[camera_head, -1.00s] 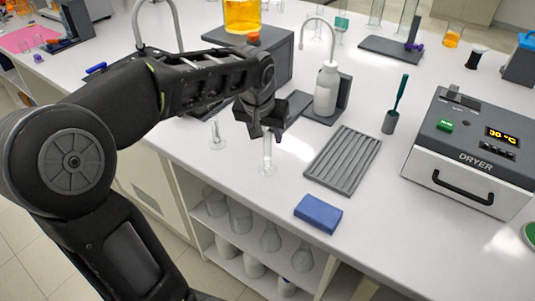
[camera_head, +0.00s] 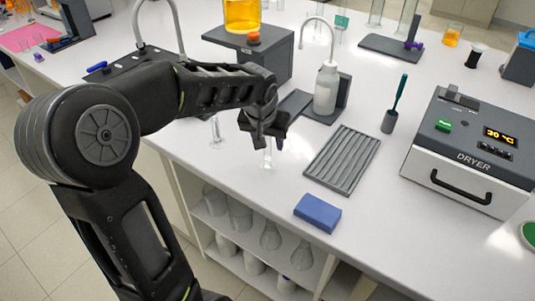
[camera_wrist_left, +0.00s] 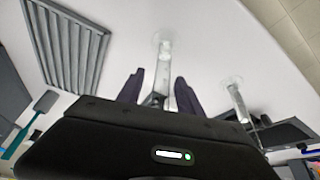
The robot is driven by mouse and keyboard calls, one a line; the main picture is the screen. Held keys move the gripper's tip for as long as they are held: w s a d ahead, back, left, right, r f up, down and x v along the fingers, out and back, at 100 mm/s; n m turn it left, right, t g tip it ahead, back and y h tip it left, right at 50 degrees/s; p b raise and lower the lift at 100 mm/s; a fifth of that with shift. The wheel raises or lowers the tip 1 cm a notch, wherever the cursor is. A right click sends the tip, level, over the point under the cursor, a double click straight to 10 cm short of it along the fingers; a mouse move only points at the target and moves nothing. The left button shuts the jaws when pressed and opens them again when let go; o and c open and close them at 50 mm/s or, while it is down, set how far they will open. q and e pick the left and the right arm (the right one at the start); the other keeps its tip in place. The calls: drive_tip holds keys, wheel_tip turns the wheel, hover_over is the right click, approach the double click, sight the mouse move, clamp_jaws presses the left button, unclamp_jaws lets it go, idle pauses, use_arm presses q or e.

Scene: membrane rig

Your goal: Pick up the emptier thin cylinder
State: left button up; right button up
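One thin clear cylinder (camera_head: 268,158) stands upright near the bench's front edge. A second thin clear cylinder (camera_head: 216,132) stands to its left. My left gripper (camera_head: 266,141) is over the first cylinder, hiding its upper part. In the left wrist view, the open fingers of my left gripper (camera_wrist_left: 160,76) are on either side of that cylinder (camera_wrist_left: 166,62), with gaps visible. The second cylinder (camera_wrist_left: 238,104) is outside the fingers, to the right. I cannot tell the fill levels. My right gripper is not in view.
A grey ribbed tray (camera_head: 343,160) and a blue block (camera_head: 318,213) lie to the right. A wash bottle (camera_head: 326,88) stands behind, beside a grey box (camera_head: 270,62) with an orange-filled beaker (camera_head: 242,15). A dryer (camera_head: 470,150) is at far right.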

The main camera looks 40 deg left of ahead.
use_arm(q)
clamp_jaws()
idle(0.6)
wheel_tip(320, 180, up, 10)
drive_tip(key=shift+b, duration=0.45)
idle(0.5)
